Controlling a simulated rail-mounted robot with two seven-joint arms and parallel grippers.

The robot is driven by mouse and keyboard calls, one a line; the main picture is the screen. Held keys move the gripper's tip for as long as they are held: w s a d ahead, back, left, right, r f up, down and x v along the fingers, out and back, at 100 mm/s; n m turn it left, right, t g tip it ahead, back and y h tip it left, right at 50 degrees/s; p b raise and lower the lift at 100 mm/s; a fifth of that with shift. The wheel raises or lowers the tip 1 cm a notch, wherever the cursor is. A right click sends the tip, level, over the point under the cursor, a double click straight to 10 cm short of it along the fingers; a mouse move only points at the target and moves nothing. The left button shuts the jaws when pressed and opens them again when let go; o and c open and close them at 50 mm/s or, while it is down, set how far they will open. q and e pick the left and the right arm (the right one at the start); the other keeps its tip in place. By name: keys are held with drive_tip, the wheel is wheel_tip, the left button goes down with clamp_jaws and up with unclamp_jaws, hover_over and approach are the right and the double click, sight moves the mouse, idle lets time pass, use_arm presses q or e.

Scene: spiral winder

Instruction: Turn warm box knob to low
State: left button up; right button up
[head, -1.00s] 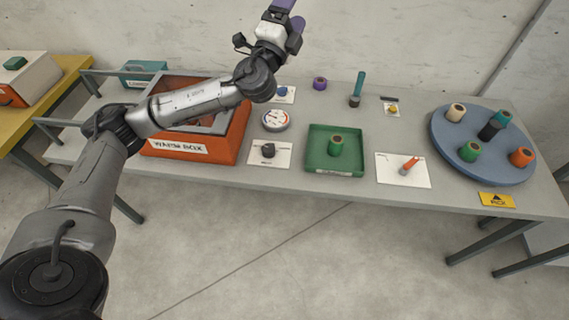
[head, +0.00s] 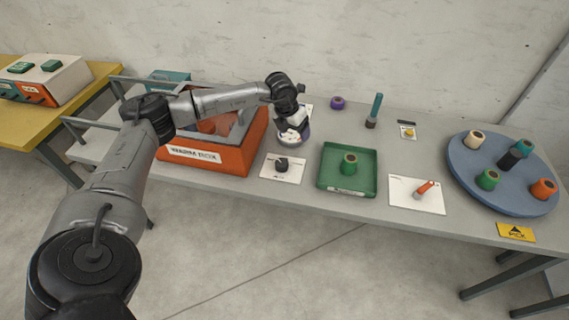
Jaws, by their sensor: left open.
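The warm box (head: 213,157) is an orange box with a white label on its front, on the left part of the grey table. A black knob (head: 281,164) sits on a white plate (head: 291,177) to the right of the box. My left gripper (head: 292,137) is just behind the knob, above the table, pointing down over the round white gauge and hiding most of it. Its fingers are hard to make out; it is open and apart from the knob. My left forearm passes over the box and covers part of its top. My right gripper is not in view.
A green tray (head: 328,182) holding a green spool (head: 349,163) stands right of the knob. A white plate with an orange-handled lever (head: 425,188) and a blue turntable (head: 459,170) with several spools lie further right. A purple spool (head: 337,103) stands behind.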

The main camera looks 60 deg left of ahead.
sight(282, 162)
use_arm(q)
drive_tip(key=s+f+g+b, duration=0.1)
drive_tip(key=f, duration=0.3)
drive_tip(key=s+f+n+g+b, duration=0.1)
drive_tip(key=f, duration=0.4)
drive_tip(key=s+a+f+g+b, duration=0.1)
drive_tip(key=s+f, duration=0.1)
drive_tip(key=f, duration=0.3)
drive_tip(key=shift+s+f+n+y+b, duration=0.1)
drive_tip(key=shift+f+n+y+b, duration=0.1)
drive_tip(key=shift+n+y+b, duration=0.2)
drive_tip(key=shift+c, duration=0.2)
